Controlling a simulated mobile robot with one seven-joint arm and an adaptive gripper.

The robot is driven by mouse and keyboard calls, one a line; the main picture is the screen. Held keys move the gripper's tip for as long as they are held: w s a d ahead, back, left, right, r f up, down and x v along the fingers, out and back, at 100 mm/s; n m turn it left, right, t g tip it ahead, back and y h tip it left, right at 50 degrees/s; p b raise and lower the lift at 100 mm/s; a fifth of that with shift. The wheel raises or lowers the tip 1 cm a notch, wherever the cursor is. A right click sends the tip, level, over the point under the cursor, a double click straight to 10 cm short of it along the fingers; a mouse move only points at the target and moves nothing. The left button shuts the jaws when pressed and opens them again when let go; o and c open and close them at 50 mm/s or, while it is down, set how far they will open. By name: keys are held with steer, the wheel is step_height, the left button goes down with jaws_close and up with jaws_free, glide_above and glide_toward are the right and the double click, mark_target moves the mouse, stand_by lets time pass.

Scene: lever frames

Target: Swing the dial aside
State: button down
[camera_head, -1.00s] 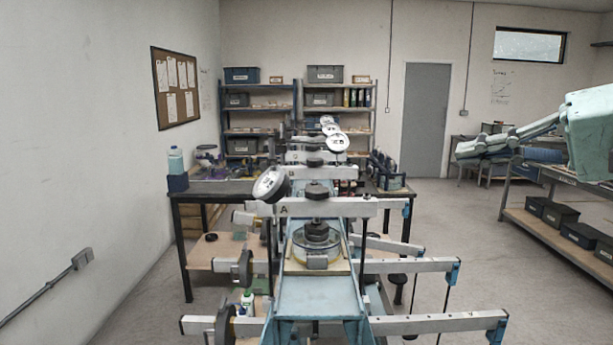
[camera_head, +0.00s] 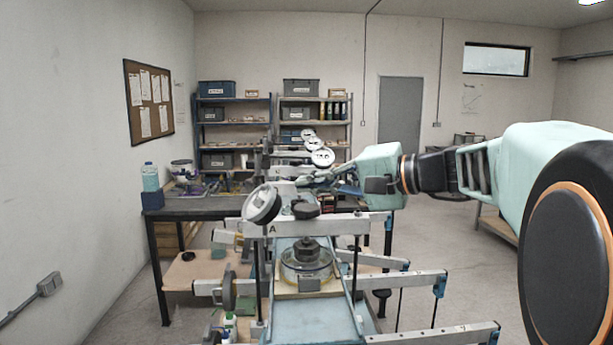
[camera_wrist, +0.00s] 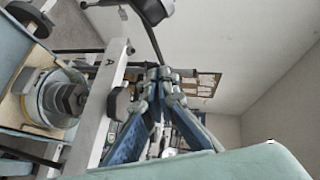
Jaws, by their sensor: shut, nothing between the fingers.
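The nearest dial (camera_head: 263,203) has a round white face and dark rim. It sits tilted at the left end of the metal beam marked A (camera_head: 330,226). In the wrist view a dark rounded part at the top edge, seemingly this dial (camera_wrist: 150,10), is cut off by the frame. My gripper (camera_head: 302,183) reaches in from the right, at the far side of beam A and to the right of the dial. In the wrist view its fingers (camera_wrist: 160,76) are together with nothing between them. A gap shows between the fingertips and the dial.
A black knob (camera_head: 305,209) stands on beam A close to my gripper. Below it is a round weighted cell (camera_head: 308,263). More white dials (camera_head: 323,157) line up behind. Several lever arms (camera_head: 395,285) stick out to the right. A dark bench (camera_head: 195,205) stands at left.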

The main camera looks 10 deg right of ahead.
steer(key=a, duration=0.1)
steer(key=a+f, duration=0.1)
steer(key=a, duration=0.1)
steer(key=a+p, duration=0.1)
steer(key=a, duration=0.1)
steer(key=shift+w+f, duration=0.15)
steer(key=shift+f, duration=0.1)
steer(key=shift+w+f, duration=0.1)
